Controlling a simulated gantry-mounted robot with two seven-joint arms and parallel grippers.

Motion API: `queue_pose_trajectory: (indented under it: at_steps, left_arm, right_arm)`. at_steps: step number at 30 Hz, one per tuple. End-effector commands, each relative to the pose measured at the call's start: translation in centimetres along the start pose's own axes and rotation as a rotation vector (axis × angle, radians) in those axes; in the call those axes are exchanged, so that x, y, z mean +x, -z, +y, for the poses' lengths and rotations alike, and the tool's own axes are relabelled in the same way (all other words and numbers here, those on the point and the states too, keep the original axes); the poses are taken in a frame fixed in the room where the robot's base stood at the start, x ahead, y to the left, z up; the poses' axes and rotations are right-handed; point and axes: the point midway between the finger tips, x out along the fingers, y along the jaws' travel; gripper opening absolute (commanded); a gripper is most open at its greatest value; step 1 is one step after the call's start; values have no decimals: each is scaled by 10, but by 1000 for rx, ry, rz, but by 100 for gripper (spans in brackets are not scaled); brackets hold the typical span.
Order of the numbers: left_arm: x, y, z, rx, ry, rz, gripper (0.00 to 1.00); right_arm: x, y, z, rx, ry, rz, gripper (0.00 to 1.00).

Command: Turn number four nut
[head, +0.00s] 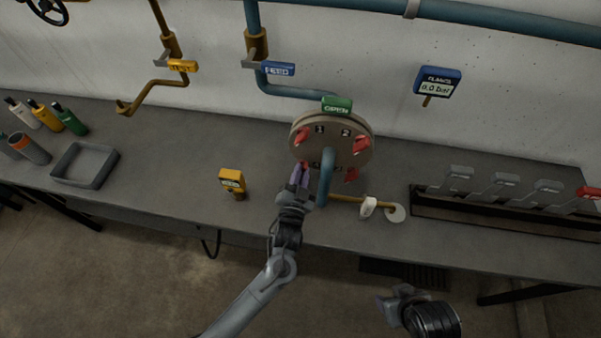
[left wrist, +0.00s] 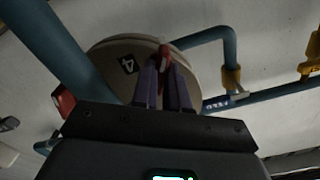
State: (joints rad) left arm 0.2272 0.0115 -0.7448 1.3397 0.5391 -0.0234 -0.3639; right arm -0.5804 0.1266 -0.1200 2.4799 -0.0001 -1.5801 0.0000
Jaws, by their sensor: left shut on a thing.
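The round tan flange (head: 335,140) stands upright at the back of the bench, with red wing nuts near its rim. Number labels 1 and 2 show at its top; a 4 label (left wrist: 128,64) shows in the left wrist view. The number four nut (left wrist: 165,56) is red and sits between the purple fingertips of my left gripper (head: 303,174), at the lower left of the flange. The left gripper is shut on this nut, and its fingers mostly hide the nut in the head view. My right gripper (head: 396,301) hangs low in front of the bench; its fingers are unclear.
A blue pipe (head: 326,178) runs down close to the right of my left gripper. A yellow tagged device (head: 232,183) stands to the left. A row of grey levers (head: 505,186) with one red is at right. A grey tray (head: 84,166) and bottles are far left.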

Motion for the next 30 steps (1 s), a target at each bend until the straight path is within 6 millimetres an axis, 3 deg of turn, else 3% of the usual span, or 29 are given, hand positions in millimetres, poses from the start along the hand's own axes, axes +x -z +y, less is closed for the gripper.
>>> queue_pose_trajectory:
  at_steps: [7,8,12,23,30]
  left_arm:
    - [0,0,0,2,0,1,0]
    - [0,0,0,2,0,1,17]
    - [0,0,0,1,0,1,38]
    - [-3,0,0,0,-1,0,39]
    - [-30,-1,0,0,-1,-2,39]
  right_arm:
    - [0,0,0,1,0,0,55]
    - [0,0,0,1,1,0,55]
    - [0,0,-1,3,3,1,55]
    - [0,1,-2,10,8,2,55]
    - [-4,2,-2,9,7,2,55]
